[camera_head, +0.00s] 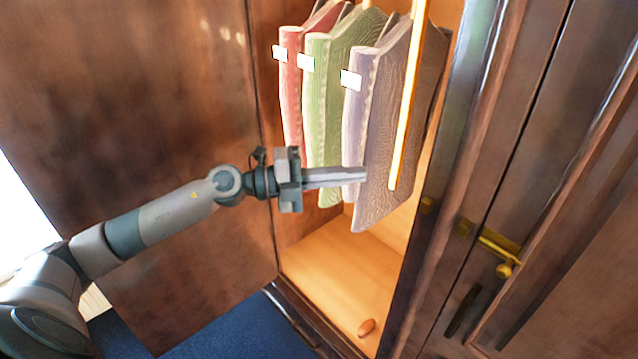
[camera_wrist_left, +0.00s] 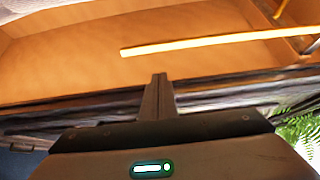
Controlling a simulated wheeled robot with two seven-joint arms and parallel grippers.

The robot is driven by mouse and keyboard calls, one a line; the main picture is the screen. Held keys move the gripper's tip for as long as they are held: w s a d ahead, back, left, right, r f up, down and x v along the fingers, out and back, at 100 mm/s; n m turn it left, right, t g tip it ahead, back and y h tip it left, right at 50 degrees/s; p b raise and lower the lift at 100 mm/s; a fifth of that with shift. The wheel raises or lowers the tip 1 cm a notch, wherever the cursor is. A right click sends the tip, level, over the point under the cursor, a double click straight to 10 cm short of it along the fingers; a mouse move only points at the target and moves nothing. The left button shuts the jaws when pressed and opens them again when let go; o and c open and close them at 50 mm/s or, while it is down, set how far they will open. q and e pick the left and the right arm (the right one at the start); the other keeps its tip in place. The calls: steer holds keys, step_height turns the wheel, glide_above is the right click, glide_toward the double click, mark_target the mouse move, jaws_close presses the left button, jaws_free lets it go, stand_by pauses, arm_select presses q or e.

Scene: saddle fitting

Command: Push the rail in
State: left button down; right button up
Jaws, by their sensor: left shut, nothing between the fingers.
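The rail (camera_head: 408,110) is a thin pale golden rod. In the head view it runs from the top edge down to a free end just right of my fingertips. It also shows in the left wrist view (camera_wrist_left: 215,43), with its free end left of and above the fingertips in the picture and a visible gap between. My left gripper (camera_head: 362,174) is shut and empty, its fingers pointing right in front of the hanging purple cloth. The fingers also show shut in the wrist view (camera_wrist_left: 159,80). The rail's far end is out of the head view. My right gripper is out of view.
A red cloth (camera_head: 291,90), a green cloth (camera_head: 325,110) and a purple cloth (camera_head: 385,130), with white tags, hang in the open cabinet. Its left door (camera_head: 150,110) stands open. A small brown object (camera_head: 367,327) lies on the cabinet floor. A brass handle (camera_head: 500,250) juts out at right.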

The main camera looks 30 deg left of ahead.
arm_select(q)
steer(key=b+v, duration=0.3)
steer(key=v, duration=0.3)
stand_by(0.6)
